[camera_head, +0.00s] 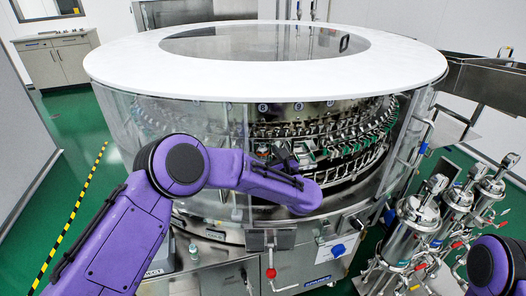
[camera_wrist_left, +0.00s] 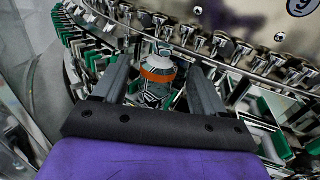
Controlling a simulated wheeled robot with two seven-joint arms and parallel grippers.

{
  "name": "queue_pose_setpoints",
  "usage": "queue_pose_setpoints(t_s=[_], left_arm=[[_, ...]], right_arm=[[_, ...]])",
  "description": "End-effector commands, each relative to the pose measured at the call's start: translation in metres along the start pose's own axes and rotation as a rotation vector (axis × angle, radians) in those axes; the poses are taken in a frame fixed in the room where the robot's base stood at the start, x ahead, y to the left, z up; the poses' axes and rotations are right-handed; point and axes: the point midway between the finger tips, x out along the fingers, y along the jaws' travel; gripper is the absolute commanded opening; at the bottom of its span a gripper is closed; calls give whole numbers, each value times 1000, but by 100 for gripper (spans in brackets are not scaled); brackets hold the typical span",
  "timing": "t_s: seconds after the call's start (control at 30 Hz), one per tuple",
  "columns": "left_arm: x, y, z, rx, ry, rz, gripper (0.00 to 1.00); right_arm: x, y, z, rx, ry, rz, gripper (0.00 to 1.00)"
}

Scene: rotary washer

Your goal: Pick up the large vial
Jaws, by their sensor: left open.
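The large vial (camera_wrist_left: 157,74) shows in the left wrist view as a clear vessel with an orange band near its top. It stands among the green and metal holders of the washer's ring. My left gripper (camera_wrist_left: 162,76) is open, with one finger on each side of the vial in the picture. I cannot tell whether either finger touches it. In the head view my left gripper (camera_head: 283,158) reaches through the washer's front opening, and I cannot make out the vial there. My right gripper is not in view.
The round washer (camera_head: 120,66) has a white top ring and clear side panels close around my left arm. Rows of metal nozzles (camera_wrist_left: 193,40) stand just beyond the vial. Steel filter housings (camera_head: 412,235) stand at the right, near my right arm (camera_head: 495,265).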

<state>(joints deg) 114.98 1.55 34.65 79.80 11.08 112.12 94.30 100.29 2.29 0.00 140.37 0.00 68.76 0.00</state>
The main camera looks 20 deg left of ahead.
Motion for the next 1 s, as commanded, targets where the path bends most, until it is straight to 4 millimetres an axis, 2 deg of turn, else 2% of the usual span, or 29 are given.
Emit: queue_pose_setpoints(t_s=[0.1,0.27,0.37,0.4,0.47,0.8,1.0], left_arm=[[8,0,0,2,1,0,71],[8,0,-1,2,0,-1,71],[8,0,-1,2,0,-1,42],[8,0,-1,2,0,-1,29],[8,0,-1,2,1,-1,12],[8,0,1,1,0,-1,11],[8,0,20,-2,-1,0,11]], right_arm=[[-2,0,-1,0,0,0,43],[-2,0,0,0,-1,0,43],[-2,0,0,0,-1,0,43],[-2,0,0,0,-1,0,43],[-2,0,0,0,-1,0,43],[0,0,0,0,-1,0,43],[8,-1,4,0,-1,0,43]])
